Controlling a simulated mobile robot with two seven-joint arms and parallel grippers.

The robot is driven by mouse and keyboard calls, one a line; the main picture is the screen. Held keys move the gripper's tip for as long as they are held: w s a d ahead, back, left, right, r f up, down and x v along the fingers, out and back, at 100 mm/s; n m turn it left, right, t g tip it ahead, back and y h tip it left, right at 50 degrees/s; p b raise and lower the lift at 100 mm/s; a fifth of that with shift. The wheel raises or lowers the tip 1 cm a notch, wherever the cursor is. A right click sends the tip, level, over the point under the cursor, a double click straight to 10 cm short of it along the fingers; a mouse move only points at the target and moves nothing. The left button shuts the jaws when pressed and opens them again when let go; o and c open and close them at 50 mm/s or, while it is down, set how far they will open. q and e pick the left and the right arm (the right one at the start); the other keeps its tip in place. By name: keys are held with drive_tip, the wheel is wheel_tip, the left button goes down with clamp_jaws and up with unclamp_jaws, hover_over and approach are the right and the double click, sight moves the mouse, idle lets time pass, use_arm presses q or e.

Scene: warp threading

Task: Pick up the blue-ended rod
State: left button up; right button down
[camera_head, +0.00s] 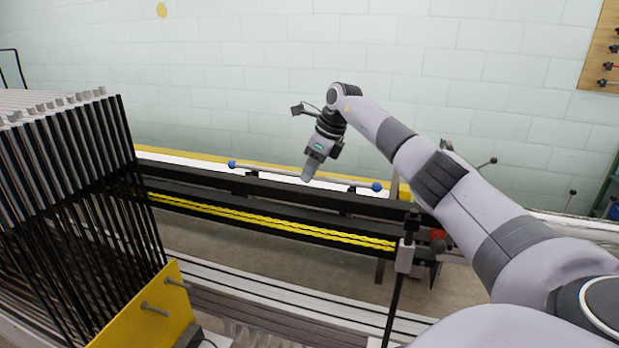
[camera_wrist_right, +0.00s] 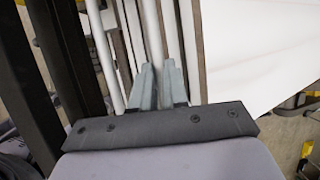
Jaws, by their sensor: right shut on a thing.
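The blue-ended rod (camera_head: 343,182) is a thin pale bar with a round blue knob at each end. It lies across the head view in front of the back wall, along the dark beams. My right gripper (camera_head: 308,176) reaches down from above, shut on the rod near its middle, with both knobs clear of the fingers. In the right wrist view, the grey-green fingers (camera_wrist_right: 160,75) close around a pale bar (camera_wrist_right: 152,35). I cannot tell whether the rod touches its supports. My left gripper is not in view.
A dense rack of black upright frames (camera_head: 75,165) with a yellow end plate (camera_head: 150,310) stands at left. Black beams with a yellow strip (camera_head: 270,217) run below the rod. A dark post (camera_head: 398,285) rises at front right. Open space lies above the rod before the wall.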

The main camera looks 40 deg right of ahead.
wheel_tip(320, 180, up, 18)
drive_tip(key=p, duration=0.2)
drive_tip(key=shift+s+a+f, duration=0.1)
drive_tip(key=shift+f, duration=0.05)
